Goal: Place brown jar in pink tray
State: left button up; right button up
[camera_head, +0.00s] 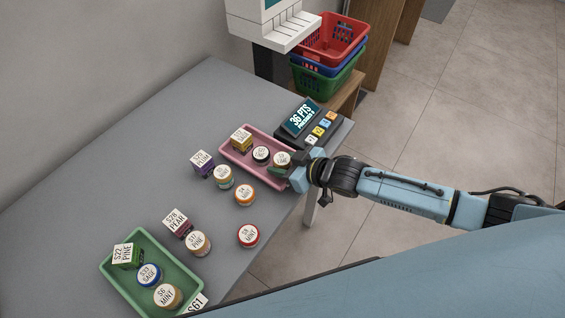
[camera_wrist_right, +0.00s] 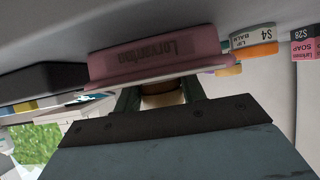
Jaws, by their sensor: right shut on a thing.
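The brown jar (camera_head: 282,159) sits between the fingers of my right gripper (camera_head: 282,168), at the right end of the pink tray in the head view. The gripper is shut on it. In the right wrist view the brown jar (camera_wrist_right: 162,93) shows partly between the two green fingers (camera_wrist_right: 160,98), right against the pink tray (camera_wrist_right: 155,62). The pink tray (camera_head: 254,172) also holds a yellow box (camera_head: 241,139) and a dark-rimmed jar (camera_head: 261,155). Whether the brown jar touches the tray floor cannot be told. My left gripper is out of view.
A points display (camera_head: 310,125) stands just behind the pink tray. Several jars and boxes, such as a purple box (camera_head: 202,164) and a red jar (camera_head: 248,236), stand in front. A green tray (camera_head: 125,279) with goods is at front left. The counter's back left (camera_head: 150,140) is clear.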

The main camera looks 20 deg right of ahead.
jog(key=shift+f, duration=0.1)
jog(key=o, duration=1)
jog(key=shift+r, duration=0.2)
jog(key=p+v, duration=0.2)
jog(key=v, duration=1)
jog(key=shift+f, duration=0.1)
